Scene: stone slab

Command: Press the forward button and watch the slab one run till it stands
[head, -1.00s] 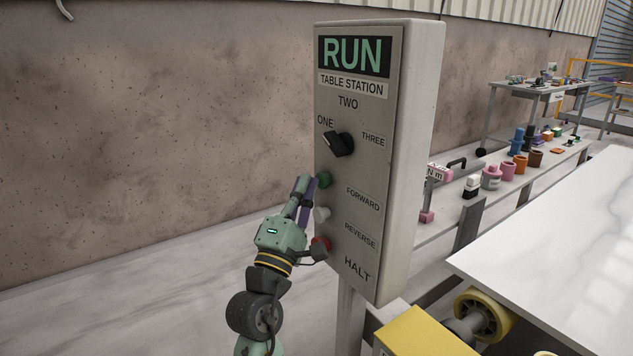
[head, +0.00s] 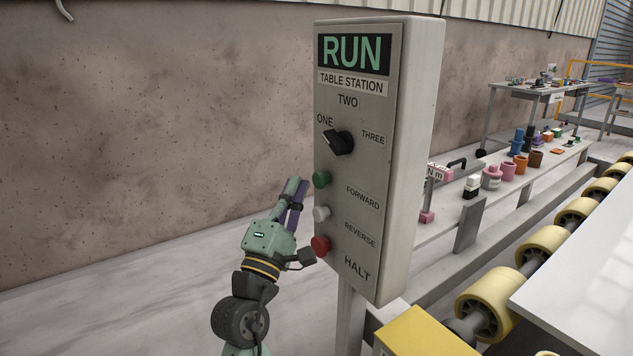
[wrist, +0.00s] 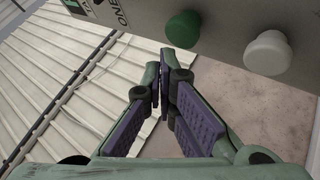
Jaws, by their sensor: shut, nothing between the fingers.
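The control box (head: 362,90) reads RUN, TABLE STATION. Its green forward button (head: 321,179) sits above a white reverse button (head: 321,213) and a red halt button (head: 319,245). The black selector knob (head: 338,143) points up-left towards ONE. My gripper (head: 298,186) is shut and empty, just left of the green button and apart from it. In the wrist view my fingertips (wrist: 165,72) are close together below the green button (wrist: 184,29), with the white button (wrist: 268,52) to the right. The pale slab (head: 590,280) lies on the rollers at lower right, partly out of frame.
Bare yellow rollers (head: 541,243) run back beyond the slab's edge. A bench (head: 453,222) with several pots and tools stands behind them. A yellow block (head: 421,331) is below the box. A rough brown wall (head: 150,130) is at left, with clear floor before it.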

